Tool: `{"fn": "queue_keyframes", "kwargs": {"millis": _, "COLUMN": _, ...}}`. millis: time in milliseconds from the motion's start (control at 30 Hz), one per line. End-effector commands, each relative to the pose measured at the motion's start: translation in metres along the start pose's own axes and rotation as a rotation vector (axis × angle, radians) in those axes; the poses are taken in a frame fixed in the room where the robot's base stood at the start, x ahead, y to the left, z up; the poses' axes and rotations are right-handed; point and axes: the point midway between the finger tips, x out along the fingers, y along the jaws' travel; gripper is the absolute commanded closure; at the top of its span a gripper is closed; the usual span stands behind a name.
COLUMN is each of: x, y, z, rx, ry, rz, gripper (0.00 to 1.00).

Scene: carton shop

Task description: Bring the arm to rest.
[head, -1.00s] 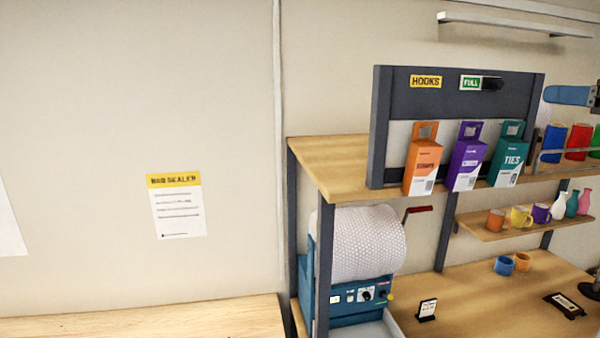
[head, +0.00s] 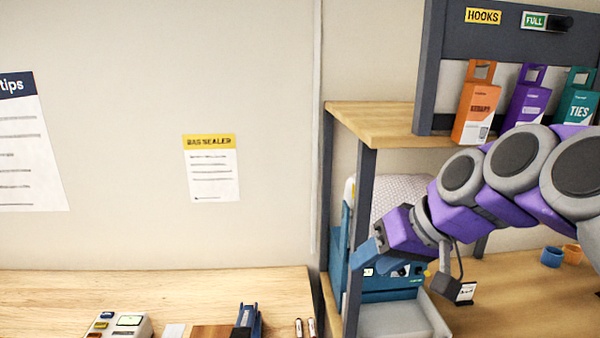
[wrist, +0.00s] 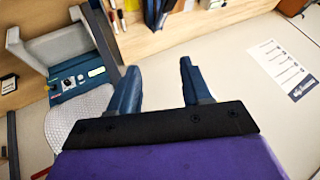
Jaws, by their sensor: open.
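My gripper (wrist: 157,92) is open in the wrist view, with two blue fingers apart and nothing between them. In the head view my gripper (head: 366,257) is at the end of my purple and grey arm. There it appears in front of the shelf post and the blue bag sealing machine (head: 385,282). The arm reaches in from the right and hides part of the machine and its white bubble-wrap roll (head: 400,190). Whether the fingers touch anything there I cannot tell.
A shelf (head: 385,120) with a dark hook panel holds orange, purple and teal cartons. A wooden bench (head: 150,285) at the left carries a small device (head: 120,325) and a blue stapler-like tool (head: 248,320). Blue and orange mugs stand at the right.

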Motion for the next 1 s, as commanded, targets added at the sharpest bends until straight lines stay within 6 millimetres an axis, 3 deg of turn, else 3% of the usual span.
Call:
{"fn": "queue_keyframes", "kwargs": {"millis": 33, "x": 0.023, "y": -0.001, "z": 0.03, "rx": 0.009, "ry": -0.06, "rz": 0.022, "gripper": 0.52}}
{"fn": "queue_keyframes", "kwargs": {"millis": 100, "x": 0.047, "y": -0.001, "z": 0.067, "rx": 0.026, "ry": -0.133, "rz": 0.059, "gripper": 0.52}}
{"fn": "queue_keyframes", "kwargs": {"millis": 300, "x": 0.099, "y": 0.014, "z": 0.177, "rx": 0.082, "ry": -0.33, "rz": 0.188, "gripper": 0.52}}
{"fn": "queue_keyframes", "kwargs": {"millis": 500, "x": 0.129, "y": 0.043, "z": 0.289, "rx": 0.147, "ry": -0.501, "rz": 0.331, "gripper": 0.52}}
{"fn": "queue_keyframes", "kwargs": {"millis": 600, "x": 0.135, "y": 0.055, "z": 0.33, "rx": 0.174, "ry": -0.557, "rz": 0.387, "gripper": 0.52}}
{"fn": "queue_keyframes", "kwargs": {"millis": 700, "x": 0.137, "y": 0.064, "z": 0.357, "rx": 0.194, "ry": -0.594, "rz": 0.426, "gripper": 0.52}}
{"fn": "queue_keyframes", "kwargs": {"millis": 800, "x": 0.137, "y": 0.068, "z": 0.371, "rx": 0.204, "ry": -0.613, "rz": 0.446, "gripper": 0.52}}
{"fn": "queue_keyframes", "kwargs": {"millis": 1000, "x": 0.137, "y": 0.069, "z": 0.374, "rx": 0.207, "ry": -0.617, "rz": 0.451, "gripper": 0.52}}
